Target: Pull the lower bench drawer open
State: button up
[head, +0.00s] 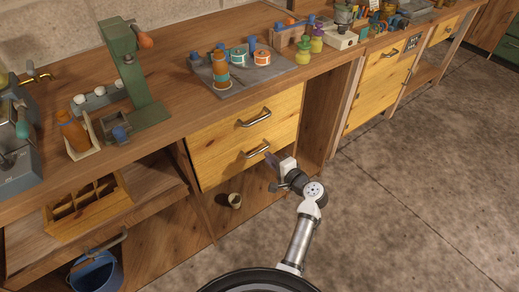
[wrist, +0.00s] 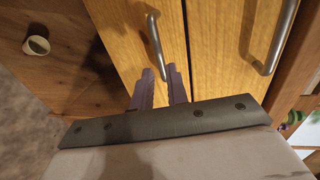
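The lower bench drawer (head: 225,169) is a yellow wooden front with a metal bar handle (head: 258,149), below a like upper drawer (head: 225,135). Both fronts look closed. My gripper (head: 270,159) is at the right end of the lower handle in the head view. In the wrist view the lower drawer (wrist: 120,45) is the left panel. Its handle (wrist: 154,45) runs down towards the gap between my two purple-grey fingers (wrist: 160,72). The fingers are apart, with the handle's near end between their tips in the picture. I cannot tell whether they touch it.
The upper drawer's handle (wrist: 280,38) is to the right in the wrist view. The concrete floor (head: 400,200) at right is clear.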

aim_at(260, 150)
jog(key=x, duration=0.6)
jog(key=shift+w+a+f+p, duration=0.1)
jog(key=shift+w+a+p, duration=0.1)
jog(key=shift+w+p, duration=0.15)
grip_shut()
